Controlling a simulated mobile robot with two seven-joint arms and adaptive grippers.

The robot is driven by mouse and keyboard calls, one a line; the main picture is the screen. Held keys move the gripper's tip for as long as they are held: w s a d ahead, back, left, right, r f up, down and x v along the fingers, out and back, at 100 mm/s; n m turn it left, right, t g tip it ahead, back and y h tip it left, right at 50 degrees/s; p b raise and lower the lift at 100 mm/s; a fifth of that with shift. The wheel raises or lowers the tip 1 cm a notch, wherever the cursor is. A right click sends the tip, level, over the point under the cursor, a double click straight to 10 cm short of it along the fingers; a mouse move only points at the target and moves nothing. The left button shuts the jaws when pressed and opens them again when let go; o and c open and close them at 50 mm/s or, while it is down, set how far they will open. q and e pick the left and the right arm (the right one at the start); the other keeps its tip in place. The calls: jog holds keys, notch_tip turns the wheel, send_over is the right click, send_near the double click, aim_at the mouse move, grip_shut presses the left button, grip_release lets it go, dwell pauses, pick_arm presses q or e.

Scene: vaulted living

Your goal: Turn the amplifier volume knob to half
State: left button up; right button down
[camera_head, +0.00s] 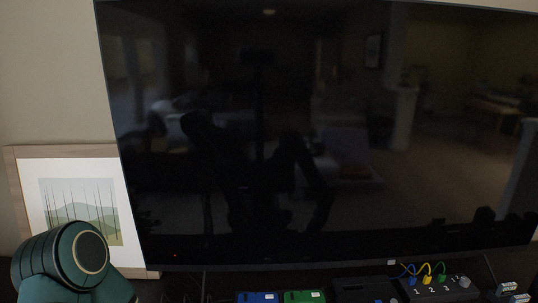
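A dark box with white marks 1, 2 and 3 (433,293) sits at the bottom right, below the television. Blue, yellow and green plugs with cables stand at its top. A round grey knob (463,282) is at its right end; it looks like the volume knob, but I cannot read any pointer or setting on it. The box's lower part is cut off by the frame edge. A teal link of my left arm shows at the lower left, well away from the box. Neither of my grippers is in view.
A large dark television (320,130) fills the middle, with reflections on it. A framed picture (85,162) leans at the left. A blue item (257,298), a green item (304,297) and a black box (362,285) lie along the bottom. Small labelled items (507,288) are at the right.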

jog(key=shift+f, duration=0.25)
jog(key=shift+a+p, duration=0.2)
jog(key=shift+p, duration=0.15)
dwell(0.4)
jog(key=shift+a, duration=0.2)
dwell(0.3)
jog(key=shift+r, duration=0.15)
